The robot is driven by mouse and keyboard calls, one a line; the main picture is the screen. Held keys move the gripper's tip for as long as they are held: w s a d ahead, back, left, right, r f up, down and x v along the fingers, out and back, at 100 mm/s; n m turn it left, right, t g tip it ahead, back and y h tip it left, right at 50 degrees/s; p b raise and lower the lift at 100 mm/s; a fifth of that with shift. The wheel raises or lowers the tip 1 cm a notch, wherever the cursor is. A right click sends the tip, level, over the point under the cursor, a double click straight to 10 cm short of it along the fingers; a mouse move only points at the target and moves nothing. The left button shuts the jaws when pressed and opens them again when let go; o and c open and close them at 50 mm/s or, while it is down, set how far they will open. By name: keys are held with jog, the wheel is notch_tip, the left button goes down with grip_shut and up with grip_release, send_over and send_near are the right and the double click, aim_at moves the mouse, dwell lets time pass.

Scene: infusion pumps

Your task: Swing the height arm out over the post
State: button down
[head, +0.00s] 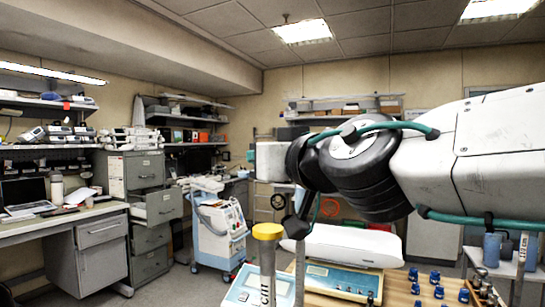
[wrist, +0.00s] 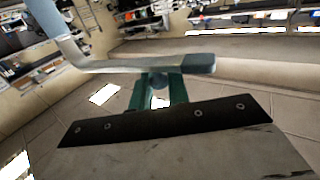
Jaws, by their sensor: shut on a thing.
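In the wrist view, the height arm (wrist: 115,65) is a flat grey metal bar with a darker end section at the right. Its left end meets a pale blue upright piece at the upper left. My gripper (wrist: 160,88) has green fingers shut on the bar near its dark end. In the head view, a post (head: 267,265) with a yellow cap and a lettered side stands upright below my black wrist. The gripper's contact with the bar cannot be made out in the head view.
A wooden table at the bottom holds pump-like boxes with blue panels (head: 340,281) and several small blue parts (head: 440,291). A white cart (head: 217,232) stands behind at the left. A grey cabinet (head: 150,208) has an open drawer. Floor shows between cabinet and table.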

dwell(0.5)
jog(key=c, duration=1.5)
grip_release()
jog(key=shift+o, duration=0.2)
jog(key=shift+s+d, duration=0.1)
jog(key=v, duration=0.7)
jog(key=shift+s+d, duration=0.15)
jog(key=shift+s, duration=0.1)
